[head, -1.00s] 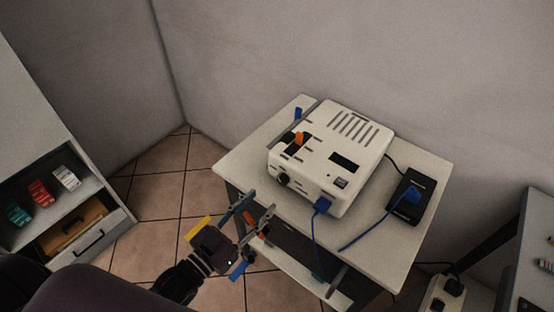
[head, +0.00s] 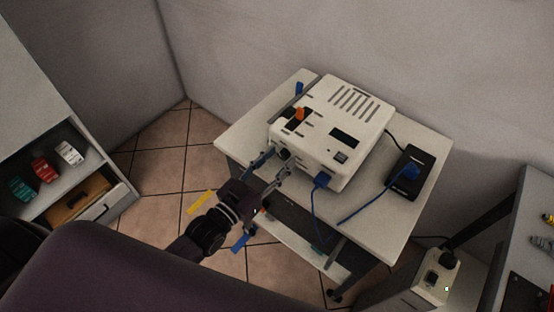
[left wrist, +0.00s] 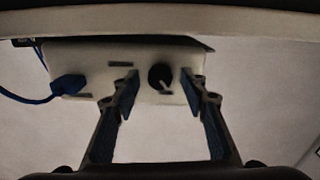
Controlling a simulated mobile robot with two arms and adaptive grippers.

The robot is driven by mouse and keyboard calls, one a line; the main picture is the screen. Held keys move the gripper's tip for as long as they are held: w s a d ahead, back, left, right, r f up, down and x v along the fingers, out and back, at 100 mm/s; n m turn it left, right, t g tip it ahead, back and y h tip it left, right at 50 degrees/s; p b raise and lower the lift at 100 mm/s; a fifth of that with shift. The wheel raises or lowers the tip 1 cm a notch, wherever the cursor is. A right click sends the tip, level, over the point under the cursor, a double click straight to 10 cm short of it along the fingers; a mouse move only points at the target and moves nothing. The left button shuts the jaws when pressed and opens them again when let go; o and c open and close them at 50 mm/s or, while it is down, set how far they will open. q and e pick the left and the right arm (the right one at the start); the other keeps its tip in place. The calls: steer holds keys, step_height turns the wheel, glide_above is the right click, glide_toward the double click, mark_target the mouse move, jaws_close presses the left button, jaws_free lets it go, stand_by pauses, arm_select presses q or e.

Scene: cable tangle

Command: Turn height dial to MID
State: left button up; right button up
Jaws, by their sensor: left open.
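The white box (head: 345,105) sits on the small grey table. A round black dial (head: 284,153) is on its front face, partly hidden by my left gripper in the head view. In the left wrist view the black dial (left wrist: 160,76) shows whole, with a pale pointer mark; no label is readable. My left gripper (head: 277,163) is open at the front face. In the left wrist view its fingers (left wrist: 159,80) stand either side of the dial, with gaps on both sides. An orange knob (head: 299,114) is on the box's top. My right gripper is not in view.
A blue plug (head: 322,180) is in the box's front, its cable hanging over the table (head: 375,235) edge. A black adapter (head: 408,180) with a blue plug lies right of the box.

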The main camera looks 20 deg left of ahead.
arm_select(q)
steer(key=shift+c, duration=2.9)
jaws_close()
steer(key=shift+r+m+p, duration=0.15)
steer(key=shift+m+p, duration=0.5)
steer(key=shift+m, duration=0.15)
steer(key=shift+m+p, duration=0.3)
steer(key=shift+m, duration=0.3)
steer(key=shift+s+f+m, duration=0.1)
steer(key=shift+f+m, duration=0.1)
steer(key=shift+m, duration=0.9)
steer(key=shift+f, duration=0.1)
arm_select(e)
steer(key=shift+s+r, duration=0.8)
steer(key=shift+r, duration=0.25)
